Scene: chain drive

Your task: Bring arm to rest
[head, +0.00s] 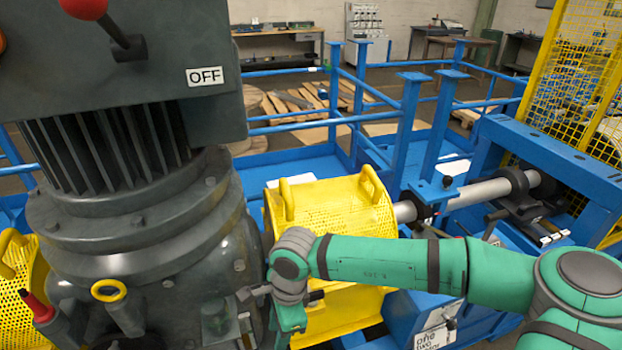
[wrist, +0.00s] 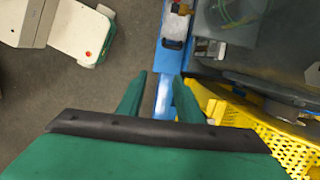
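My arm (head: 390,264) is green with dark grey joints and reaches in from the right in the head view. It stretches left to the front of the yellow perforated guard (head: 330,205) and the dark grey motor housing (head: 150,240). In the head view my gripper (head: 287,325) points down beside the housing and its fingertips are hard to make out. In the wrist view the two green fingers of my gripper (wrist: 157,90) stand apart with nothing between them. A blue beam (wrist: 168,60) and the floor lie beyond them.
An OFF sign (head: 206,76) and a red-knobbed lever (head: 105,25) are on the machine. Blue railings (head: 405,110) and a grey shaft (head: 480,194) lie behind my arm. A yellow mesh fence (head: 570,65) stands at right. Open grey floor (wrist: 60,90) shows at left in the wrist view.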

